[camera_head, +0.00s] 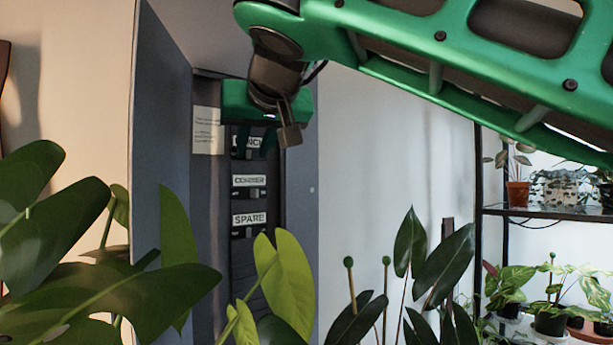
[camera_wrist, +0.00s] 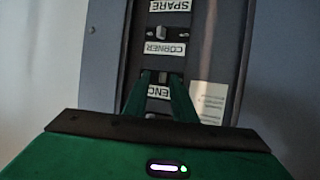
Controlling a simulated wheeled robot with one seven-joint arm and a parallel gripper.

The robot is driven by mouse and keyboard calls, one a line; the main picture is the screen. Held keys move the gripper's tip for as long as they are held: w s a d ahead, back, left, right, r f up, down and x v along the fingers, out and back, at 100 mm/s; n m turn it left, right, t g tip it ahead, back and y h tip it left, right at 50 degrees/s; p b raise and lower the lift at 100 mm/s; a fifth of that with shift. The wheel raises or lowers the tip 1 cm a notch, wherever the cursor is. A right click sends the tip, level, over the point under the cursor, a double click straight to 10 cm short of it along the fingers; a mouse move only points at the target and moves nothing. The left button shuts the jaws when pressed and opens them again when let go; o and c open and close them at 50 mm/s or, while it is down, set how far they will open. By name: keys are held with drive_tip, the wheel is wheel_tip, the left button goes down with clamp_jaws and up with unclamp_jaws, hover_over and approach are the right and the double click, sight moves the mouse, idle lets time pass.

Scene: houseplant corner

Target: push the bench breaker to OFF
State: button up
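The bench breaker (camera_wrist: 164,76) is a small switch beside its white label, which reads only in part as "ENC" (camera_wrist: 158,93) in the upside-down wrist view. In the head view my gripper covers part of that label, the top one on the panel. My gripper (camera_wrist: 159,76) is green, with two slim fingers reaching to the panel. Their tips are a little apart, one on each side of the bench switch. I cannot tell whether they touch it. The fingers partly hide the switch, and its position is unclear.
The CORNER (camera_head: 249,181) and SPARE (camera_head: 249,219) labels sit below, each with its own switch. A paper note (camera_head: 207,130) is left of the column. The grey cabinet door (camera_head: 162,120) stands open at left. Large leaves (camera_head: 290,275) rise in front of the lower panel. A plant shelf (camera_head: 550,212) is at right.

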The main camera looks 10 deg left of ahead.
drive_tip(key=shift+w+r, duration=0.1)
drive_tip(key=shift+w+d+r+n+g+y, duration=0.2)
drive_tip(key=shift+r+n+g+y, duration=0.1)
drive_tip(key=shift+n+y, duration=0.3)
drive_tip(key=shift+w+d+f+n+g+y, duration=0.2)
drive_tip(key=shift+n+g+y, duration=0.25)
drive_tip(key=shift+n+y, duration=0.15)
drive_tip(key=shift+w+d+f+n+g+y, duration=0.1)
drive_tip(key=shift+f+n+g+y, duration=0.05)
drive_tip(key=shift+n+g+y, duration=0.4)
drive_tip(key=v, duration=1.1)
drive_tip(key=w+d+f+m+h, duration=0.3)
drive_tip(key=w+d+f, duration=0.1)
drive_tip(key=d+f, duration=0.6)
drive_tip(key=w+d+f+m+h, duration=0.3)
drive_tip(key=w+d+f+h, duration=0.1)
drive_tip(key=d+f, duration=0.6)
drive_tip(key=w+d, duration=0.1)
drive_tip(key=d, duration=0.2)
drive_tip(key=shift+f, duration=0.1)
